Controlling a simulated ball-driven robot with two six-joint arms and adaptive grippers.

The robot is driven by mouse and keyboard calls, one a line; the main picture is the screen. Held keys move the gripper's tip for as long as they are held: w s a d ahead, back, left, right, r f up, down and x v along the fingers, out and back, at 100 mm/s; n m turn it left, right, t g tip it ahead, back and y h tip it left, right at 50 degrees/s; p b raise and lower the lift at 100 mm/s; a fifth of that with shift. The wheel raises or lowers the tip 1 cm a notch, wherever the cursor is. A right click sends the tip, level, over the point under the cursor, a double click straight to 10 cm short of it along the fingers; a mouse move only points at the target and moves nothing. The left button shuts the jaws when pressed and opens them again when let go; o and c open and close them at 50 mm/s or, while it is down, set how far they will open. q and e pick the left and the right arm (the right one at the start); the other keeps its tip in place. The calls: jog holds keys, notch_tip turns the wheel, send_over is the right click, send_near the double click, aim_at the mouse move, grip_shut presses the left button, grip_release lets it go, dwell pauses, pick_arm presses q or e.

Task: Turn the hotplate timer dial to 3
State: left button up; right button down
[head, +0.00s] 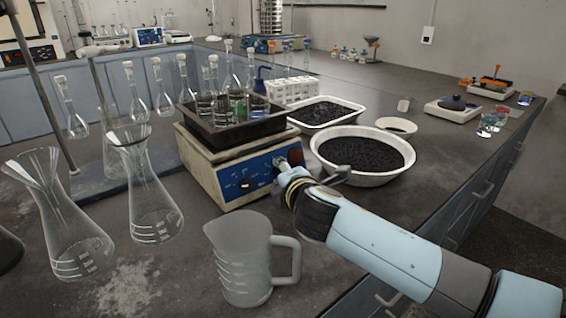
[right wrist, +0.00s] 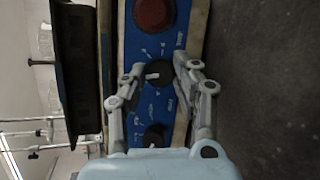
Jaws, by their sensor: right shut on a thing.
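The hotplate (head: 205,165) is a cream box with a blue front panel (head: 232,177) on the bench. In the right wrist view the panel (right wrist: 140,105) runs top to bottom, with a red knob (right wrist: 152,14), a middle black dial (right wrist: 158,73) with a pale pointer line, and another black dial (right wrist: 155,135). My right gripper (head: 282,165) reaches the panel from the right. In the wrist view its fingers (right wrist: 157,77) are shut on the middle dial, one on each side. The small printed marks are too blurred to read. My left gripper is out of view.
A black tray (head: 215,138) of glassware sits on the hotplate. A white bowl (head: 325,170) of black grains stands close to the right gripper. A measuring jug (head: 240,265) stands in front, and flasks (head: 150,205) stand at left. Bare bench lies between the hotplate and jug.

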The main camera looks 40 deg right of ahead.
jog(key=m+g+p, duration=0.1)
jog(key=m+p, duration=0.1)
jog(key=m+y+p, duration=0.1)
jog(key=m+p, duration=0.2)
jog(key=r+m+g+p, duration=0.1)
jog(key=m+p, duration=0.1)
jog(key=p, duration=0.1)
jog(key=shift+w+d+m+g, duration=0.1)
jog(key=shift+m+g, duration=0.2)
jog(key=shift+m, duration=0.1)
jog(key=shift+f+m+y+p, duration=0.1)
jog(key=shift+m+y+p, duration=0.5)
jog(key=shift+m+p, duration=0.4)
jog(key=shift+f+m+g+y+p, duration=0.15)
jog(key=shift+m+g+y+p, duration=0.2)
jog(key=shift+m+p, duration=0.35)
jog(key=c, duration=1)
grip_release()
jog(key=shift+d, duration=0.1)
